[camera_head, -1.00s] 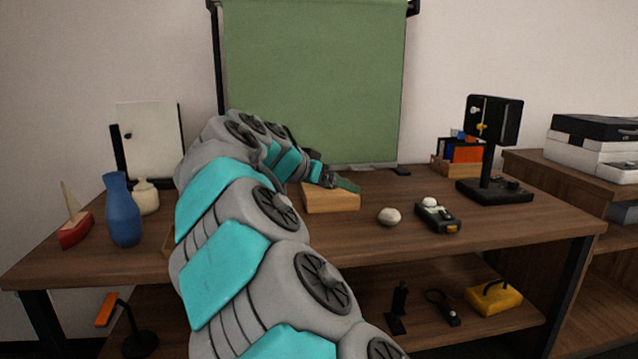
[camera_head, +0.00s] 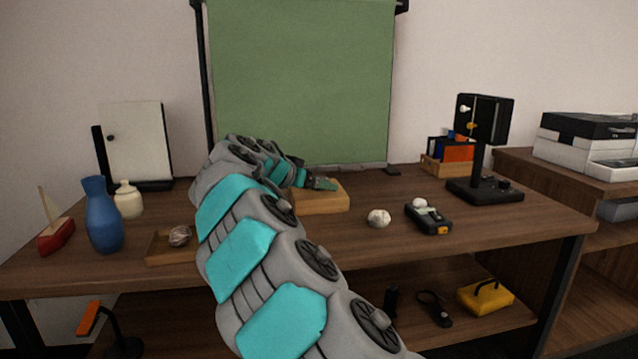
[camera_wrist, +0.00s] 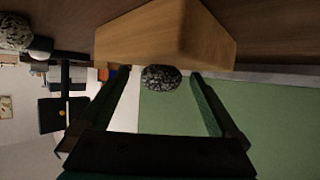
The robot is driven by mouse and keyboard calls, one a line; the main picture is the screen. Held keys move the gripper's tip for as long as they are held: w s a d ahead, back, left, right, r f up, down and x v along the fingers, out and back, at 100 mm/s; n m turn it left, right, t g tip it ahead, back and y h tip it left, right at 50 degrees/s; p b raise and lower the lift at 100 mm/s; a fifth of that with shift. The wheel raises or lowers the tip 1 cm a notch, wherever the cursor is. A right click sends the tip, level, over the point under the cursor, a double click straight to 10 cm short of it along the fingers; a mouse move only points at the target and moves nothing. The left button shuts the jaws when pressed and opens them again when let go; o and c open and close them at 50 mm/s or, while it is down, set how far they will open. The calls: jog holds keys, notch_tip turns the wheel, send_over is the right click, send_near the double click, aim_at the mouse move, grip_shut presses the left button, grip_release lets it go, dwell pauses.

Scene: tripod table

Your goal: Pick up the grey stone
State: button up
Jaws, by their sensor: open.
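A dark grey speckled stone (camera_wrist: 161,78) shows in the wrist view, against the upper face of a wooden block (camera_wrist: 170,40); that view is upside down, so the stone appears to rest on top of the block. My gripper (camera_wrist: 160,74) is open, with one finger on each side of the stone and gaps visible. In the head view my gripper (camera_head: 318,184) is at the wooden block (camera_head: 322,201) on the table, and the grey stone cannot be made out there, seemingly hidden by my gripper.
A pale stone (camera_head: 378,218) lies right of the block, near a dark handheld device (camera_head: 428,220) with another pale stone (camera_head: 420,203). A brownish stone (camera_head: 179,236) sits in a shallow wooden tray (camera_head: 160,257). A blue vase (camera_head: 103,220) and black stand (camera_head: 484,190) flank the table.

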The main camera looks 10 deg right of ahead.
jog(key=c, duration=1.5)
jog(key=shift+r, duration=0.1)
